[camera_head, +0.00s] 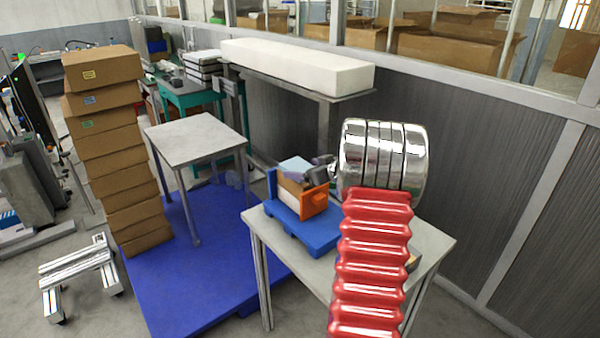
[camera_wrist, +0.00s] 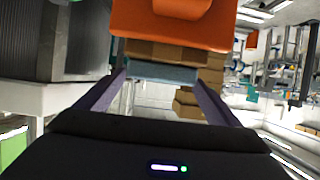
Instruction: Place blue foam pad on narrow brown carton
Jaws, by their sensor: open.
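A light blue pad (camera_head: 296,165) lies on top of a small stack with brown and white sides in the blue tray (camera_head: 322,237), beside an orange bin (camera_head: 314,201). In the wrist view the blue pad (camera_wrist: 160,72) shows between the two open fingers of my gripper (camera_wrist: 160,77), against a brown carton face (camera_wrist: 170,52), with the orange bin (camera_wrist: 170,25) above it in the picture. I cannot tell whether the fingers touch the pad. In the head view my gripper (camera_head: 321,168) is just right of the pad. Which carton is the narrow one is unclear.
The blue tray stands on a grey table (camera_head: 432,240); a small brown item (camera_head: 411,262) is partly hidden behind my red arm. A bare grey table (camera_head: 195,138) stands behind left. A tall stack of brown cartons (camera_head: 110,150) is further left. A white block (camera_head: 297,66) lies on a shelf.

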